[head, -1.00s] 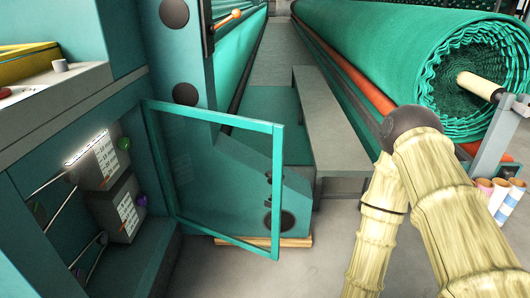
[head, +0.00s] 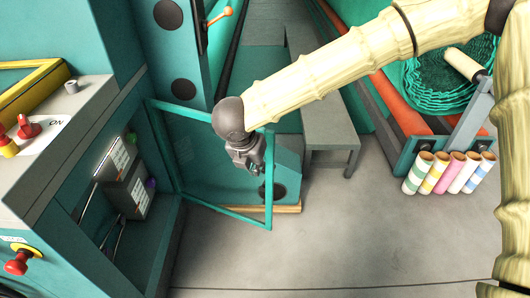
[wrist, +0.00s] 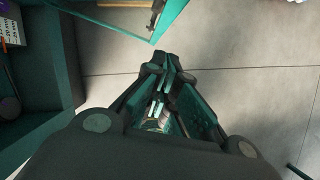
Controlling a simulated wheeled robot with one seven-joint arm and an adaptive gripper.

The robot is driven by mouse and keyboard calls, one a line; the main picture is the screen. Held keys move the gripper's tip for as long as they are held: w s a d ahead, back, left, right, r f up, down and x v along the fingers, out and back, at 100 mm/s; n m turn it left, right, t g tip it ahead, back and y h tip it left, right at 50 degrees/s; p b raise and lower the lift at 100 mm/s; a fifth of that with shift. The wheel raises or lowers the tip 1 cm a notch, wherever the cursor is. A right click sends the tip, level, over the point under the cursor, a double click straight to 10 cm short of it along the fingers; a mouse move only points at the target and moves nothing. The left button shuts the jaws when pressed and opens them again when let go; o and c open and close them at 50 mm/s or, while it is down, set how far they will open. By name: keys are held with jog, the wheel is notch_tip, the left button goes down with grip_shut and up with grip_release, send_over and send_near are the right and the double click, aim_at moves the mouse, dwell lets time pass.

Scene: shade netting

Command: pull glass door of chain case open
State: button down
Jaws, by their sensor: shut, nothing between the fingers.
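The glass door (head: 268,208) has a teal frame and a clear pane. It stands swung out from the chain case (head: 158,252), whose inside is exposed at the left. My gripper (head: 258,170) is shut and empty, in front of the door's upper right corner and hiding part of its frame. I cannot tell whether it touches the door. In the wrist view the shut fingers (wrist: 170,62) point toward the floor, just below a corner of the teal door frame (wrist: 152,42) in the picture.
Control boxes (head: 128,192) sit inside the case. A red knob (head: 18,262) and a console (head: 60,120) are at the left. A grey bench (head: 325,132) stands behind the door. Coloured tubes (head: 455,175) are at the right. The floor (head: 350,240) in front is clear.

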notch_tip(320, 180, up, 2)
jog(key=m, duration=0.1)
send_near(265, 164)
notch_tip(265, 164, down, 5)
jog(key=s, duration=0.2)
jog(key=shift+w+d+f+b, duration=0.1)
jog(key=shift+w+d+b, duration=0.2)
jog(key=shift+w+d, duration=0.5)
